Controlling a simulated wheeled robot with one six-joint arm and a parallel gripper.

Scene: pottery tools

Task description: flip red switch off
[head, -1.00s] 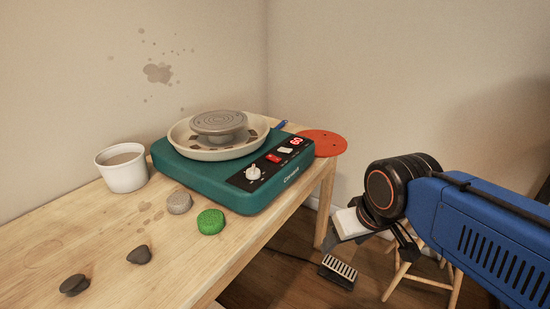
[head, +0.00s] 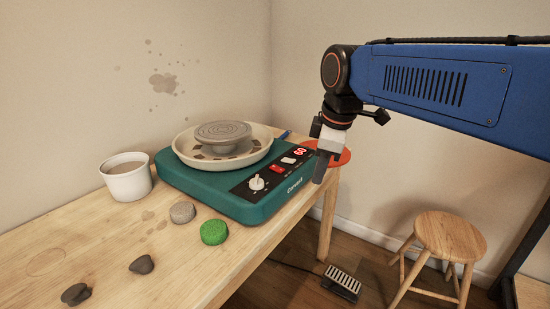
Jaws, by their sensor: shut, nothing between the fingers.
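The red switch (head: 277,169) is on the dark control panel at the front right of the teal pottery wheel (head: 215,194). A white switch (head: 289,160) and a lit red "60" display (head: 300,151) sit beyond it, and a white knob (head: 257,183) sits nearer. My gripper (head: 319,179) is shut and empty, pointing down just to the right of the panel. It appears apart from the red switch; its exact depth is hard to tell. Whether the switch is on or off is too small to tell.
An orange-red disc (head: 342,158) lies at the table's right end, partly behind my gripper. A white cup (head: 127,181), grey sponge (head: 182,212), green sponge (head: 214,232) and dark stones (head: 141,264) are on the wooden table (head: 190,275). A stool (head: 450,236) and pedal (head: 341,281) stand on the floor.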

